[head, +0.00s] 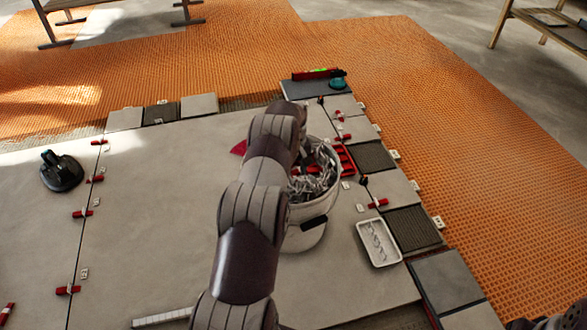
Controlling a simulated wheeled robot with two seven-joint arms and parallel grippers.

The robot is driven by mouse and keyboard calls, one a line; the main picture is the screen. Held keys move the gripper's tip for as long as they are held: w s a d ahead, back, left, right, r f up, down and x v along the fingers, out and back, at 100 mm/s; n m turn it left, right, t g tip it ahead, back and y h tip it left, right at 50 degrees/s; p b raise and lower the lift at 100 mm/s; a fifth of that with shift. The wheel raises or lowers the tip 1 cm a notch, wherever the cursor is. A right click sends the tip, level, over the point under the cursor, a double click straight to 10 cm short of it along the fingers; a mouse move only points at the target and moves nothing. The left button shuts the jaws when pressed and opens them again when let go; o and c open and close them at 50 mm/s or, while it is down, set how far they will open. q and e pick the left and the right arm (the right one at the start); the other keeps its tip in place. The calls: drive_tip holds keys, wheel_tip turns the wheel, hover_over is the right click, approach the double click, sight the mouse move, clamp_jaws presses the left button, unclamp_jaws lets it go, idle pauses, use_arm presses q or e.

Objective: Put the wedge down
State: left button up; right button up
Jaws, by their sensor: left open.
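My left arm reaches up the middle, and its gripper (299,140) is at the far end by the bucket, mostly hidden behind my own wrist. Its jaws are open; I cannot make out a wedge between them. A white bucket (305,235) stands on the large grey tiles, filled with pale clips and some red wedges (313,170). A red piece (239,147) shows just left of my arm, partly hidden by it. Red wedges sit in clips along the tile joints, such as one at the right (378,203) and one at the left (68,290).
A red tray (345,160) lies right of the bucket and a white tray (362,230) nearer. A dark suction cup (61,171) sits at the left. A red level (318,73) and teal-topped tool (338,84) lie at the back. The tile left of my arm is largely clear.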

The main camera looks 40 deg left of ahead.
wheel_tip(320, 180, up, 7)
drive_tip(key=p, duration=0.7)
